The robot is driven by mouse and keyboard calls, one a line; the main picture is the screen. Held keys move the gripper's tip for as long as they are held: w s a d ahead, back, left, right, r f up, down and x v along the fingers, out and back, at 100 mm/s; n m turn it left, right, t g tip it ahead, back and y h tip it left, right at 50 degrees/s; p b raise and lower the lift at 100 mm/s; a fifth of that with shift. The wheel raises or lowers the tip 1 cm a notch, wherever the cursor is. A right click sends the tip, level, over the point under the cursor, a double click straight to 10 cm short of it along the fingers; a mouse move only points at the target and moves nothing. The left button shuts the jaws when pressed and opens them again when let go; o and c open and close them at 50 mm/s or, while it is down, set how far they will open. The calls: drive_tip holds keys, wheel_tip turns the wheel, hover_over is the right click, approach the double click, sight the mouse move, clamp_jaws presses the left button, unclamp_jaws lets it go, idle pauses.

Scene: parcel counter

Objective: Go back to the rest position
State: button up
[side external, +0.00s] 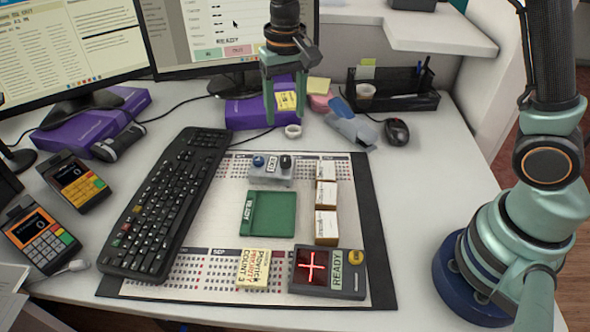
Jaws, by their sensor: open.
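My gripper (284,98) hangs at the top middle of the side external view, pointing down. Its two green fingers are apart, and I see nothing held between them. It appears in front of a purple box (245,112) and above the far edge of the desk mat (352,235). How high it is over the desk is hard to tell. My arm's base stands at the right.
The mat bears a green tray (268,214), several small boxes (326,227), a grey block with knobs (271,168), a yellow note (260,269) and a scanner-like device (327,273). A keyboard (168,205) lies left. A mouse (397,131) and organizer (392,97) stand back right.

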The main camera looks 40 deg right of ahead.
drive_tip(key=s+d+r+n+t, duration=0.1)
drive_tip(key=s+d+r+t, duration=0.1)
drive_tip(key=s+d+r, duration=0.2)
drive_tip(key=s+d+r+n+t, duration=0.2)
drive_tip(key=s+d, duration=0.4)
drive_tip(key=s, duration=0.4)
wheel_tip(320, 180, up, 2)
drive_tip(key=shift+s+r+t, duration=0.2)
drive_tip(key=shift+t, duration=0.5)
drive_tip(key=shift+d, duration=0.1)
